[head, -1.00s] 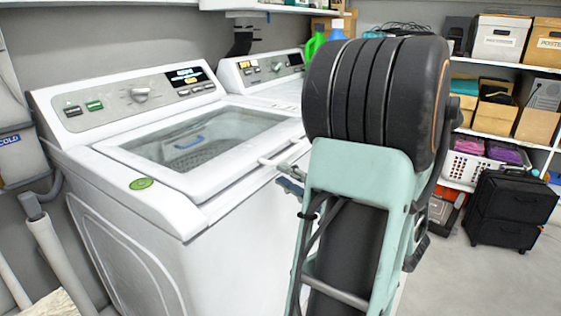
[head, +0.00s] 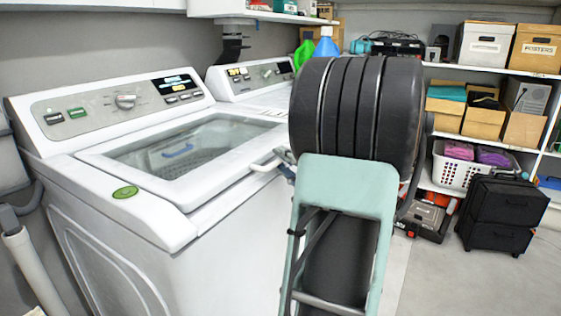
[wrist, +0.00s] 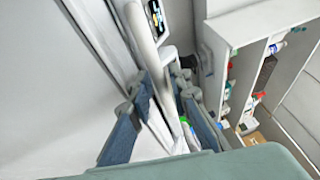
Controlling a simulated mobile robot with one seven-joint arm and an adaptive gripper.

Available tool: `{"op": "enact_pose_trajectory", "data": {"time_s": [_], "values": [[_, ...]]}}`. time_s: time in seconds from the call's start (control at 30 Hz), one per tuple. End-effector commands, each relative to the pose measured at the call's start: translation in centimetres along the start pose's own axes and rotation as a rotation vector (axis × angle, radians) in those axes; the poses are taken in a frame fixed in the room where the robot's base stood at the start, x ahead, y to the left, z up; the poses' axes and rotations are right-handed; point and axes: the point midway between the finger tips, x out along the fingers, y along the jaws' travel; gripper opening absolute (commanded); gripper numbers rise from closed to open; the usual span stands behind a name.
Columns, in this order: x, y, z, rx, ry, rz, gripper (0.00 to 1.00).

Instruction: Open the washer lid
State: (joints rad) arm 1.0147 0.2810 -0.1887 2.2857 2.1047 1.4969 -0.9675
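The white washer (head: 150,215) stands at the left in the head view. Its lid, with a glass pane (head: 190,140) in a white frame, lies closed on top. A white bar-like handle (head: 268,161) sticks out at the lid's right front corner. My gripper (head: 287,163) is at this handle, partly hidden by my arm. In the wrist view, my gripper (wrist: 158,78) has its two blue-grey fingers apart. The white handle bar (wrist: 150,60) runs between them. I cannot tell whether a finger touches it.
A second washer (head: 262,90) stands behind the first. Shelves at right hold boxes (head: 485,42) and a white basket (head: 455,172). A black case (head: 503,213) stands on the floor. Grey pipes (head: 30,260) are at the left.

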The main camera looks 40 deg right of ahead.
Motion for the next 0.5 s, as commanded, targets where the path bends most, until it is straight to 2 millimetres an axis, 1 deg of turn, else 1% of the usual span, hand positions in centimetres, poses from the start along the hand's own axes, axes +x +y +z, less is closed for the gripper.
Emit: {"op": "enact_pose_trajectory", "data": {"time_s": [0.13, 0.37, 0.47, 0.5], "values": [[0.72, -0.03, -0.02, 0.0, 0.001, -0.001, 0.18], [0.79, -0.03, -0.02, 0.0, 0.001, -0.001, 0.18], [0.78, -0.03, -0.01, 0.0, 0.001, -0.001, 0.09], [0.78, -0.03, -0.01, 0.0, 0.001, -0.001, 0.04]]}}
